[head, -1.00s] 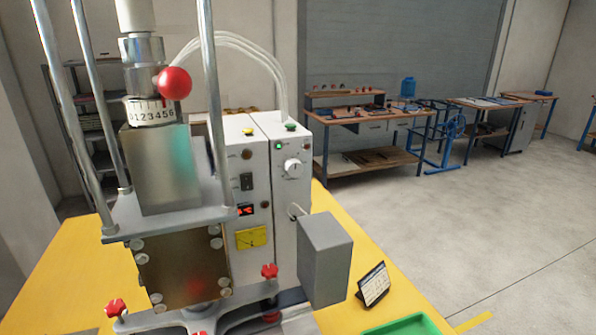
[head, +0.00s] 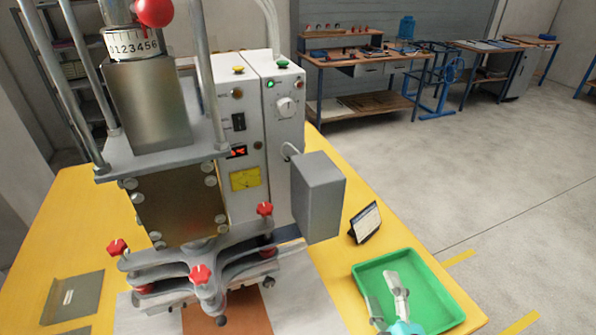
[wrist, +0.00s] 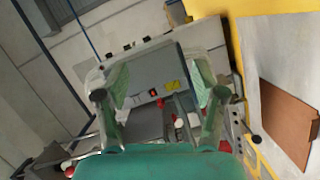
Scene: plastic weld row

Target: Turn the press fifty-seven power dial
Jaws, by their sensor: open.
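The power dial appears to be the round white knob (head: 286,107) on the front of the right-hand white control box (head: 287,140), below a green light. Its pointer setting is too small to read. My gripper (head: 380,288) is at the lower right of the head view, over the green tray, well below and to the right of the dial. In the wrist view my gripper (wrist: 160,95) has its two fingers spread, with nothing between them. The press and its control boxes show beyond the fingers there, but I cannot make out the dial.
A grey box (head: 318,197) juts out in front, below the dial. The press (head: 150,105) with red star knobs stands to the left. A small tablet-like display (head: 365,222) and the green tray (head: 440,318) are on the yellow table (head: 325,258). Workbenches stand behind; the right floor is clear.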

